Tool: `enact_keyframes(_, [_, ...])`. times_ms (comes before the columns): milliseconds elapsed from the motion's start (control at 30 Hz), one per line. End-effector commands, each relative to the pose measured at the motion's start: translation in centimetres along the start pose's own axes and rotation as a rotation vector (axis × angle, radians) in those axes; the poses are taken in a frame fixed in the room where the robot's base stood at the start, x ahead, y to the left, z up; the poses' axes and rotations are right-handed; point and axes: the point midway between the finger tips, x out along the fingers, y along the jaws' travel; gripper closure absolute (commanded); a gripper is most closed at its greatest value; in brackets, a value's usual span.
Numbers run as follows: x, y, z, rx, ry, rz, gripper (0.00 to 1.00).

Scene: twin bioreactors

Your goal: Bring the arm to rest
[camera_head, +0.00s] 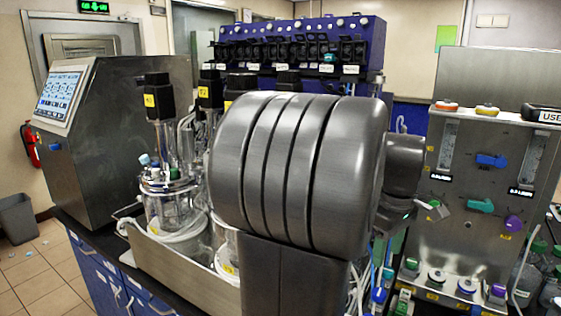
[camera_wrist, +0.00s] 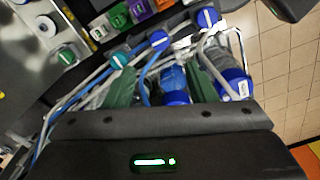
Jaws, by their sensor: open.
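My arm's large grey ribbed joint (camera_head: 298,170) fills the middle of the head view and hides much of the bench behind it. My gripper shows in the wrist view as a dark body (camera_wrist: 165,145) with a green light, across the bottom. Its jaws are open, and I see nothing held. In the head view the gripper is mostly hidden behind the arm. In the wrist view, bottles with blue caps (camera_wrist: 176,97) and tubing lie just beyond the gripper's body; the gap cannot be judged.
A glass bioreactor vessel (camera_head: 172,205) stands left of my arm, in a metal tray (camera_head: 180,272). A control cabinet with a screen (camera_head: 58,97) is at left. A steel valve panel (camera_head: 465,235) stands close on the right. A blue pump rack (camera_head: 375,45) is behind. Tiled floor (camera_wrist: 285,60) is clear.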

Motion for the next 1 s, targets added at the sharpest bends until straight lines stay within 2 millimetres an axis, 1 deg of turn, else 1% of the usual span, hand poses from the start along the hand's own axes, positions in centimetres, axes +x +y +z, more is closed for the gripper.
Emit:
enact_keyframes(33, [1.1,-0.1,0.0,0.000,-0.002,-0.004,0.50])
enact_keyframes(100, [2.5,-0.1,0.0,0.000,-0.003,-0.004,0.50])
enact_keyframes(533, [11.1,-0.1,0.1,0.001,-0.003,-0.005,0.50])
enact_keyframes(1000, [11.1,0.0,0.0,0.373,0.001,0.001,0.50])
